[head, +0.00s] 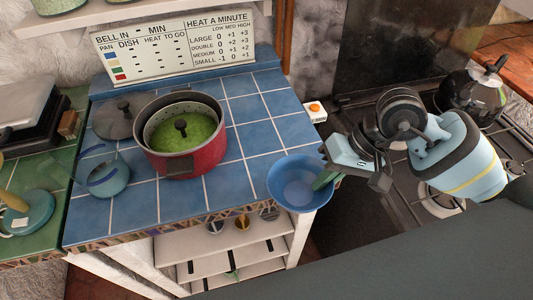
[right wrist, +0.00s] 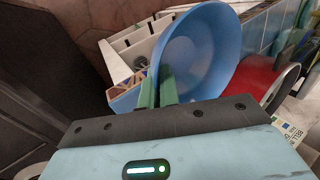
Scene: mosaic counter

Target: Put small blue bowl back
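The small blue bowl (head: 293,182) is at the front right corner of the blue-tiled counter (head: 232,183), partly past its edge. My right gripper (head: 325,179) reaches it from the right. In the right wrist view the green fingers (right wrist: 158,88) are close together at the rim of the bowl (right wrist: 203,48), with its inside on one side of them and its outer wall on the other. I cannot tell whether the bowl touches the counter. My left gripper is not in view.
A red pot (head: 205,158) with green contents stands mid-counter. A sign board (head: 170,45) stands behind. A black kettle (head: 470,97) is on the stove at right. Open shelves (head: 215,240) lie below the counter.

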